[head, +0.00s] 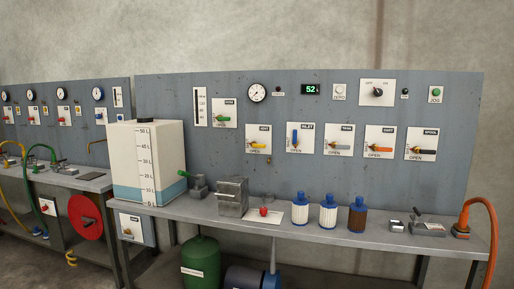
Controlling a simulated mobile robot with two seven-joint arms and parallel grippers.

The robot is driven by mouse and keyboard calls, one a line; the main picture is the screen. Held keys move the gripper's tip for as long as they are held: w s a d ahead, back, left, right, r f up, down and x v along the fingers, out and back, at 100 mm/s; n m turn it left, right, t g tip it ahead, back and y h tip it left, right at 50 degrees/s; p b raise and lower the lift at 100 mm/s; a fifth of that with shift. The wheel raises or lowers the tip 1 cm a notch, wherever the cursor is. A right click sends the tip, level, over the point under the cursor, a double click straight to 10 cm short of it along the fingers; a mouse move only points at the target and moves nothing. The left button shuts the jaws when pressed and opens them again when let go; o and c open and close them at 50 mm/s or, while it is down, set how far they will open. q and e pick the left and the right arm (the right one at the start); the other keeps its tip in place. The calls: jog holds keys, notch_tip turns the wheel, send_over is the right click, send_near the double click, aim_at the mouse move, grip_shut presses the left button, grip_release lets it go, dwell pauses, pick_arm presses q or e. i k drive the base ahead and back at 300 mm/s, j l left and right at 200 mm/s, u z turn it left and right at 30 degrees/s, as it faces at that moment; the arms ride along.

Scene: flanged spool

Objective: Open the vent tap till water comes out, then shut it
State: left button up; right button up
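The vent tap (258,146) appears to be the yellow lever on a white plate at the middle left of the grey panel. Its small label is hard to read. The lever lies roughly level, with the word OPEN below it. Neither of my grippers is in view.
More lever plates stand in a row to the right, with a blue lever (295,137) upright and an orange lever (380,149) level. A white tank (147,160), a grey metal block (232,197) and several cartridges (328,211) stand on the bench (290,228) below.

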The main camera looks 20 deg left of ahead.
aim_at(258, 145)
jog(key=i+z, duration=0.1)
jog(key=i, duration=0.75)
jog(key=i+j, duration=0.15)
jog(key=i, duration=0.7)
jog(key=z, duration=0.05)
